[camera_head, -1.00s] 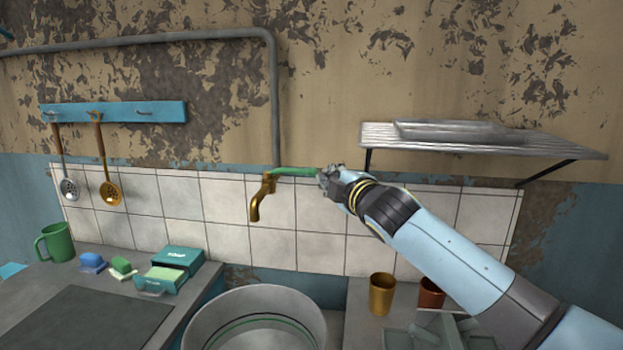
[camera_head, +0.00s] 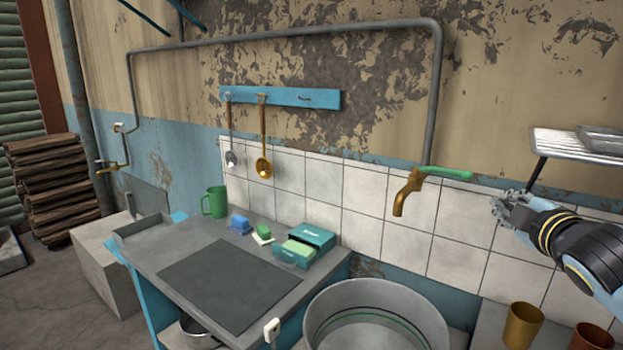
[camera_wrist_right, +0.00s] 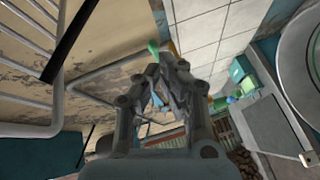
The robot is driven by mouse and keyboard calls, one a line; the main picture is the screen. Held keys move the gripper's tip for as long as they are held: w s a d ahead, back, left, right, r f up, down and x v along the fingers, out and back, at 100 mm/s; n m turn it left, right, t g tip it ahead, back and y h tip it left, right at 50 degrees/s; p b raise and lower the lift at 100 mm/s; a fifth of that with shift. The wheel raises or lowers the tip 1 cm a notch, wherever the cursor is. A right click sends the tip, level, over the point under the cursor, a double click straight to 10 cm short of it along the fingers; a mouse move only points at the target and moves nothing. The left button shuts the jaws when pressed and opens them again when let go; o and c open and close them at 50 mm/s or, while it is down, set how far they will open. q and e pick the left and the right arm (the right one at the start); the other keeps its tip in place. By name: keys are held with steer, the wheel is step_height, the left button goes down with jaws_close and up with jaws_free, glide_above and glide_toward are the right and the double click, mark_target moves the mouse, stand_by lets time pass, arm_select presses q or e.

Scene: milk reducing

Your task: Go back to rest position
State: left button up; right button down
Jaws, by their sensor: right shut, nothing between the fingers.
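My right gripper (camera_head: 507,207) is at the right of the head view, in front of the white tiles. Its fingers are shut with nothing between them, and they also show shut in the right wrist view (camera_wrist_right: 160,72). The gripper is apart from the brass tap (camera_head: 405,192) with its green handle (camera_head: 448,173), which lies to its left. The green handle also shows just beyond the fingertips in the wrist view (camera_wrist_right: 153,48). My left gripper is not in view.
A large metal basin (camera_head: 318,308) stands below the tap. A grey counter (camera_head: 165,252) holds a green mug (camera_head: 214,202) and a teal box (camera_head: 318,238). Brown cups (camera_head: 523,325) stand under my right arm. A wire shelf (camera_head: 572,143) juts from the wall above it.

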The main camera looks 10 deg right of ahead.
steer(key=s+a+f+m+g+y, duration=0.1)
steer(key=s+a+f+m+g, duration=0.35)
steer(key=s, duration=0.65)
steer(key=s+a+f+m+g+y, duration=0.1)
steer(key=s+a+f+m+g, duration=0.3)
steer(key=s, duration=0.7)
steer(key=s+a+f+m+g+y, duration=0.1)
steer(key=s+a+f+m+g, duration=0.35)
steer(key=s, duration=0.75)
step_height(320, 180, down, 35)
steer(key=s+d+n+b, duration=0.1)
steer(key=d+b, duration=0.2)
steer(key=b, duration=0.6)
steer(key=s+f+g+b, duration=0.1)
steer(key=s+f+b, duration=0.2)
steer(key=s+f, duration=0.6)
steer(key=s+f+g+b, duration=0.1)
steer(key=s+f+b, duration=0.3)
steer(key=s+f, duration=0.6)
step_height(320, 180, down, 5)
steer(key=shift+d+f, duration=0.2)
steer(key=shift+d, duration=0.15)
